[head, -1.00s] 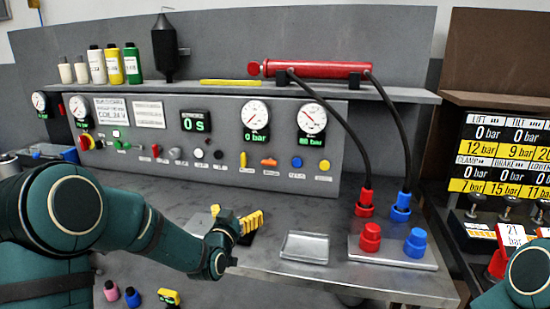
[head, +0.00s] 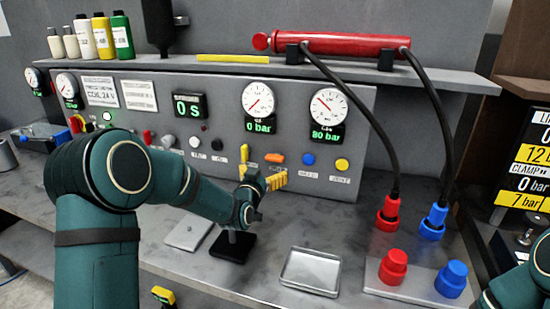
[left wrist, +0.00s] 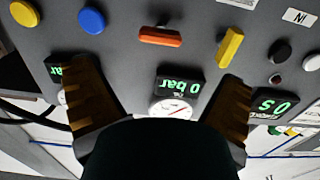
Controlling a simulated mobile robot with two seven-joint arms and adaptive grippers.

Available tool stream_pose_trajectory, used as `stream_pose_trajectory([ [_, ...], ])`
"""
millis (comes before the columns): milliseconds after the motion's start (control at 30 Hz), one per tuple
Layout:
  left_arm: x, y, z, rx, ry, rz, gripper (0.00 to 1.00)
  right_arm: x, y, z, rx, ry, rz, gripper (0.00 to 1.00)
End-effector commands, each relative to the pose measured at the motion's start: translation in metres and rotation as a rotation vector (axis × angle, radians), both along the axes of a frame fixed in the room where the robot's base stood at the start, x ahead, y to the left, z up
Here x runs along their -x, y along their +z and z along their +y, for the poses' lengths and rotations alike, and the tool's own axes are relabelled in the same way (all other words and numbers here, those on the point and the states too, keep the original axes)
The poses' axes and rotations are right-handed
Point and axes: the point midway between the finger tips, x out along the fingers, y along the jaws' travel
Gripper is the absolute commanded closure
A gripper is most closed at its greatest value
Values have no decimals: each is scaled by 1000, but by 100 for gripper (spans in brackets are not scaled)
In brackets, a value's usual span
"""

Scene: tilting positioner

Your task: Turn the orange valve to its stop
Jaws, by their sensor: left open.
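The orange valve (head: 274,158) is a small bar handle on the grey panel, lying about level, under the 0 bar gauge. It also shows in the left wrist view (left wrist: 160,37), lying crosswise. My left gripper (head: 266,181), with yellow fingers, is just in front of and slightly below the orange valve in the head view. In the left wrist view its fingers (left wrist: 155,78) are wide apart with nothing between them, and the valve lies beyond the tips, apart from them. My right gripper is out of view; only part of my right arm shows.
A yellow upright handle (head: 244,160) is left of the orange valve; blue (head: 308,159) and yellow (head: 342,165) knobs are to its right. The 0 bar gauge (head: 258,99) is above. A metal tray (head: 311,271) and red and blue hose couplings stand on the bench.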

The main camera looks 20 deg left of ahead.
Motion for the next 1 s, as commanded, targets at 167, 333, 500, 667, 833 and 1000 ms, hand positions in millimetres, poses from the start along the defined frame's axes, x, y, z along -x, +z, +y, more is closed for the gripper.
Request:
stream_pose_trajectory([
  [167,-34,-1,-2,0,0,-1,4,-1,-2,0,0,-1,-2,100],
  [333,-61,-1,-2,-1,0,0,4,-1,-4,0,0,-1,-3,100],
  [500,-81,-1,-3,0,0,0,4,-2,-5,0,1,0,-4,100],
  [667,-91,-1,-3,0,0,0,4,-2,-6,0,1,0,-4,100],
  [833,-94,0,-3,0,0,0,4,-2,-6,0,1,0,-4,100],
  [1000,-94,0,-3,0,0,0,4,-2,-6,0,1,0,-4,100],
])
